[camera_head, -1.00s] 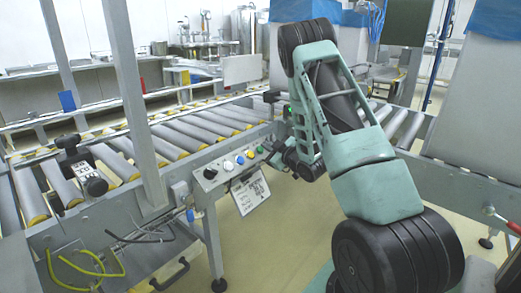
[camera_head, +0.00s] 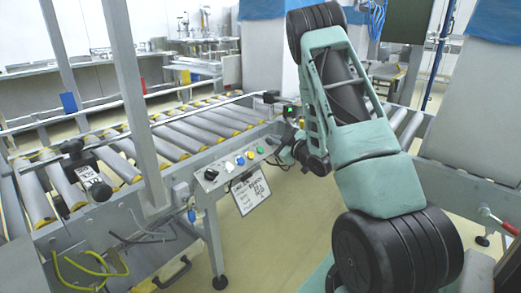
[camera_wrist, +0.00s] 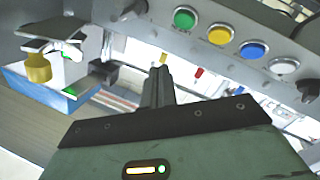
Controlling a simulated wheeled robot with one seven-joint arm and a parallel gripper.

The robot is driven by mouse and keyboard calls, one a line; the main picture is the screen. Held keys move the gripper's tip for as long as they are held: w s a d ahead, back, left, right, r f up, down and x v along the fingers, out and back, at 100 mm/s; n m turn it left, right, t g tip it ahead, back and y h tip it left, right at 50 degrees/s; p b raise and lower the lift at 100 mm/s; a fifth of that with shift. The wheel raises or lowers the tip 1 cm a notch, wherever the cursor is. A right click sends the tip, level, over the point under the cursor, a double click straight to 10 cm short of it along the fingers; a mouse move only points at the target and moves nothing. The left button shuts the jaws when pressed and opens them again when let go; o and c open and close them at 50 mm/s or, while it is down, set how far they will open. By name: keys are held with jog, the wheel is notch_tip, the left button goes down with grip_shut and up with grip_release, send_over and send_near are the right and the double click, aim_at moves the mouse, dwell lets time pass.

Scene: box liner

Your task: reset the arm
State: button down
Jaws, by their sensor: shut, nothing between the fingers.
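My gripper (camera_wrist: 158,85) shows in the wrist view with its narrow dark fingers together and nothing between them. It points toward the conveyor's control panel (camera_wrist: 230,45), with green, yellow, blue and white buttons near the top of the view. In the head view my green and black arm stands at the right of the panel (camera_head: 235,168). The gripper end near the panel is partly hidden by the arm links. I cannot tell the exact gap between the fingers and the panel.
A roller conveyor (camera_head: 190,133) runs along the left and behind my arm. A metal post (camera_head: 140,110) rises at its near side. A white paper sheet (camera_head: 250,190) hangs below the panel. Bare floor (camera_head: 285,235) shows between the conveyor and my arm.

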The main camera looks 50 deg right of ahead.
dwell(0.5)
jog(key=s+a+r+m+g, duration=0.15)
jog(key=a+m+g, duration=0.25)
jog(key=a+g, duration=1)
jog(key=s+a+r+n+g+y, duration=0.1)
jog(key=s+a+n+y, duration=0.15)
jog(key=s+a, duration=1.25)
jog(key=s+a+r+n+g+y, duration=0.15)
jog(key=s+a+n, duration=0.25)
jog(key=s+a, duration=1.1)
jog(key=w+a+r+p, duration=0.1)
jog(key=a+r+p, duration=0.1)
jog(key=r+p, duration=1.3)
jog(key=w+a+r+p, duration=0.2)
jog(key=r+p, duration=1.3)
jog(key=r, duration=0.1)
jog(key=shift+w+a+h+p, duration=0.15)
jog(key=shift+a+h+p, duration=0.25)
